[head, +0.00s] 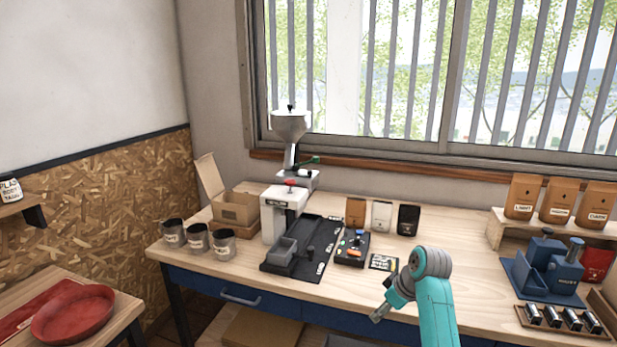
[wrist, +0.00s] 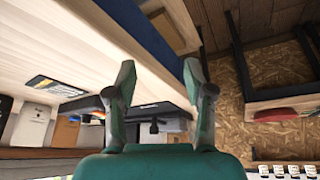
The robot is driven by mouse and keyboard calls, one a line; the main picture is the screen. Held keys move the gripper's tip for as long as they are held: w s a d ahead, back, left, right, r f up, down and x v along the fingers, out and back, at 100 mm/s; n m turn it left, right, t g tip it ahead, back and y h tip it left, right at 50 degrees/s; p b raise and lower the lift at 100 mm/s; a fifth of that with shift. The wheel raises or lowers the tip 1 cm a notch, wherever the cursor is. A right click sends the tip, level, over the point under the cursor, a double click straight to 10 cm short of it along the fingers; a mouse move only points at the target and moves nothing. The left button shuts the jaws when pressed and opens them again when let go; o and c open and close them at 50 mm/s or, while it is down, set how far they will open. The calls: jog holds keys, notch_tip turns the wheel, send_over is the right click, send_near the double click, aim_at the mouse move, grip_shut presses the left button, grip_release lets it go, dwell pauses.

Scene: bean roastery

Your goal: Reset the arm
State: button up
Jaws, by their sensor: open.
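My gripper (head: 379,316) hangs at the front edge of the wooden workbench (head: 459,270) in the head view, at the end of my teal arm. In the wrist view my gripper (wrist: 158,82) shows two green-grey fingers spread apart, with nothing between them. The bench underside or front edge and the blue drawer front pass behind the fingers there. The gripper appears clear of all the items on the bench.
A grinder (head: 289,205), a black tray (head: 301,255), three jars (head: 198,239) and a cardboard box (head: 236,208) stand on the left of the bench. Small bags (head: 381,216) stand at the back. Blue devices (head: 546,267) stand at right. A red bowl (head: 73,315) is on a side table.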

jog(key=s+a+f+m+t+h, duration=0.1)
jog(key=s+f+m+t, duration=0.1)
jog(key=s+f, duration=0.8)
jog(key=s+a+f+m+t, duration=0.1)
jog(key=s+f+m+t, duration=0.1)
jog(key=s+f, duration=0.85)
jog(key=s+f+m+t+h, duration=0.1)
jog(key=s+f+m, duration=0.1)
jog(key=s+f, duration=0.45)
jog(key=s+r+m+t+h, duration=0.15)
jog(key=s+r, duration=0.25)
jog(key=s, duration=0.7)
jog(key=s+r+t, duration=0.2)
jog(key=s+r, duration=0.2)
jog(key=s, duration=0.7)
jog(key=s+r+m+t, duration=0.1)
jog(key=s+r+t, duration=0.1)
jog(key=s+r, duration=1)
notch_tip(320, 180, up, 4)
jog(key=shift+s+d+r, duration=0.1)
jog(key=shift+s+d, duration=0.2)
jog(key=shift+s, duration=0.1)
